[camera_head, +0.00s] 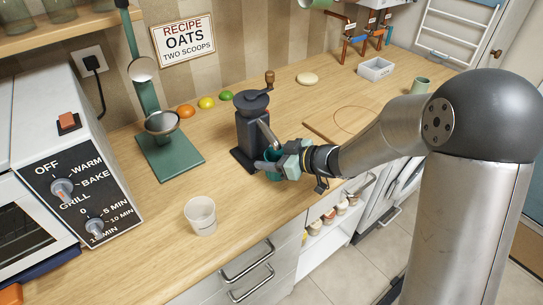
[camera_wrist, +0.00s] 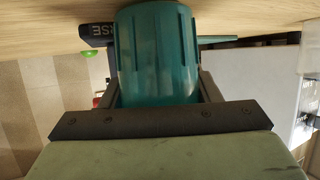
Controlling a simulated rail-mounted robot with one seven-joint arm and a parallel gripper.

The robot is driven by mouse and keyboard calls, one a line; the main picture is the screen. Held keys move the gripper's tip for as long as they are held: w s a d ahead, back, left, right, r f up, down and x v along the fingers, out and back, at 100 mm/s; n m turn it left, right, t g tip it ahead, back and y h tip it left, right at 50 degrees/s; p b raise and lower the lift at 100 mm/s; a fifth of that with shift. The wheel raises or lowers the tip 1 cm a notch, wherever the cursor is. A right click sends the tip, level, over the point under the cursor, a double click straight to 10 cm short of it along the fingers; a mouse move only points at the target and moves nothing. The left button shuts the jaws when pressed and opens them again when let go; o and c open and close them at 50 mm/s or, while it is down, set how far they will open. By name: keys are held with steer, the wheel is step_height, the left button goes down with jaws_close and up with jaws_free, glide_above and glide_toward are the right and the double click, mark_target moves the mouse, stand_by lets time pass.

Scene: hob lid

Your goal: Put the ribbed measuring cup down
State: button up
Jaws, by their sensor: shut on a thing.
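The teal ribbed measuring cup (camera_wrist: 158,55) fills the middle of the wrist view, between the two fingers of my gripper (camera_wrist: 158,88). My gripper is shut on it. In the head view my gripper (camera_head: 274,164) is low at the front right of the dark grinder (camera_head: 250,130), and only a small part of the ribbed cup (camera_head: 271,158) shows there. The grinder's dark base with lettering shows behind the cup in the wrist view. I cannot tell whether the cup touches the counter, and its contents are hidden.
A whitish cup (camera_head: 201,217) stands near the counter's front edge. A green scale (camera_head: 168,160) stands left of the grinder, with an orange (camera_head: 186,111), lemon and lime behind. A wooden board (camera_head: 322,127) with a red circle lies right. The counter (camera_head: 220,180) between whitish cup and grinder is clear.

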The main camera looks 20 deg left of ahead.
steer(key=shift+f, duration=0.2)
steer(key=o, duration=1.1)
steer(key=shift+c, duration=0.2)
steer(key=shift+r, duration=0.15)
